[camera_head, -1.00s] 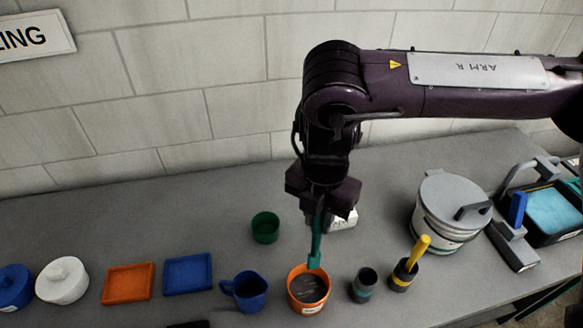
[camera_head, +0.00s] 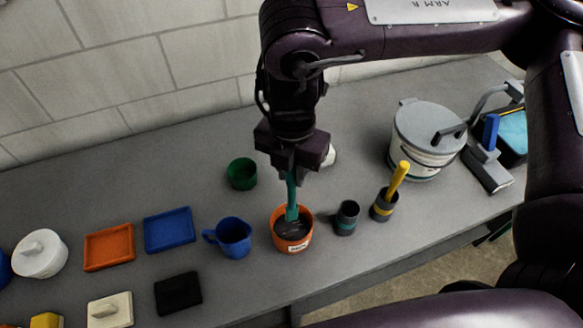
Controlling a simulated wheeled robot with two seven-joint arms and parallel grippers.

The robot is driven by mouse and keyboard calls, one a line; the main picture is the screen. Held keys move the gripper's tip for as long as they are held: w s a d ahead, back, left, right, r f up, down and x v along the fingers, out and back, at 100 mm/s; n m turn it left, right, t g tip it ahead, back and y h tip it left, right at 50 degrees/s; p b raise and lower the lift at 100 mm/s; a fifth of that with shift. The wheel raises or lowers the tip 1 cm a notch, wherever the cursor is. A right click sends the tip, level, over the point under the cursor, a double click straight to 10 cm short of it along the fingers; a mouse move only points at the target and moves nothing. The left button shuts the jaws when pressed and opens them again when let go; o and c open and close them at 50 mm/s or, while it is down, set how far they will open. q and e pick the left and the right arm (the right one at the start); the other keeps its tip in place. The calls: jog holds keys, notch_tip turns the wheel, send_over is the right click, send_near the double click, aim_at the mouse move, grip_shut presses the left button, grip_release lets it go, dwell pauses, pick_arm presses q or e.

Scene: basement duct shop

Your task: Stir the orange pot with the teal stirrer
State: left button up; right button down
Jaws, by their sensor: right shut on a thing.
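The orange pot (camera_head: 306,243) stands on the grey table near its front edge, with dark contents inside. My right gripper (camera_head: 293,172) is above the pot, pointing down, and is shut on the teal stirrer (camera_head: 292,200). The stirrer hangs upright, and its lower end is within the pot's opening, at or close to the dark contents; I cannot tell how deep. My left gripper does not show.
A grey holder (camera_head: 383,208) has a yellow-handled tool. A green cup (camera_head: 242,174) is behind. A large lidded pot (camera_head: 425,140) stands right.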

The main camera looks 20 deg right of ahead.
aim_at(292, 195)
jog(key=shift+f+b, duration=1.3)
jog(key=shift+f, duration=0.95)
jog(key=shift+f+b, duration=1.2)
jog(key=shift+f, duration=0.6)
jog(key=shift+a, duration=0.1)
